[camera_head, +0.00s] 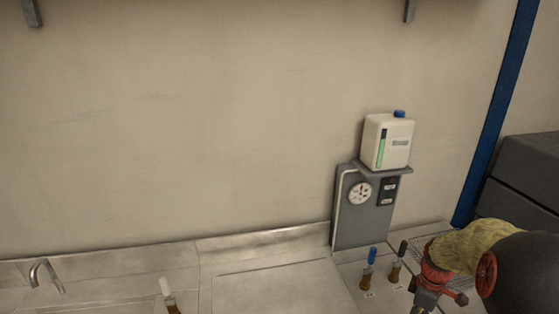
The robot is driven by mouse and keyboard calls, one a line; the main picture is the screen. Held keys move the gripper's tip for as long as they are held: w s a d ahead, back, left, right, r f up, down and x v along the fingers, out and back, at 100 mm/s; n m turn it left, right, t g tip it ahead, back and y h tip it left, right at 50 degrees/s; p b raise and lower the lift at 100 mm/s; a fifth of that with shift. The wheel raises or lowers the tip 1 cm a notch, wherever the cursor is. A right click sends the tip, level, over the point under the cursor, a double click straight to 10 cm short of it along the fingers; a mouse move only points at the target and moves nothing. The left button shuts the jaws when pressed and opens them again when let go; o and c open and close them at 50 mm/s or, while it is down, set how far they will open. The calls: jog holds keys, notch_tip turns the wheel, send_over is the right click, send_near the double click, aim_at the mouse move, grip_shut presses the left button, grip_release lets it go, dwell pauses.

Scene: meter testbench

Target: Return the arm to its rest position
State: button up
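Part of my arm (475,250) shows at the lower right, with a dark rounded link, a yellowish section and a red joint. Its end, my gripper (426,298), points down and runs into the bottom edge of the picture. The fingertips cannot be made out, so I cannot tell whether it is open or shut, or whether it holds anything. The arm end is to the right of two small brown bottles, one with a blue top (369,271) and one with a black top (397,266).
A grey meter stand (352,225) with a dial carries a white canister (398,143) with a blue cap. A white-topped bottle (168,297) and a tap (45,276) are at the lower left. The bench (270,288) between is clear. A wire rack (427,241) lies behind my arm.

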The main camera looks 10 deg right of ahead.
jog(key=s+a+r+m+t+b, duration=0.1)
jog(key=s+a+r+m+t, duration=0.1)
jog(key=s+a+r, duration=0.3)
jog(key=s+a+r+m+t+b, duration=0.1)
jog(key=s+a+r+m, duration=0.3)
jog(key=a, duration=0.9)
jog(key=s+a+r+m+t+b, duration=0.2)
jog(key=s+a+r, duration=0.3)
jog(key=a+r, duration=0.3)
jog(key=shift+s+a+r+m+t+b, duration=0.3)
jog(key=shift+a+m+b, duration=0.2)
jog(key=shift+m+b, duration=0.2)
jog(key=shift+c, duration=0.9)
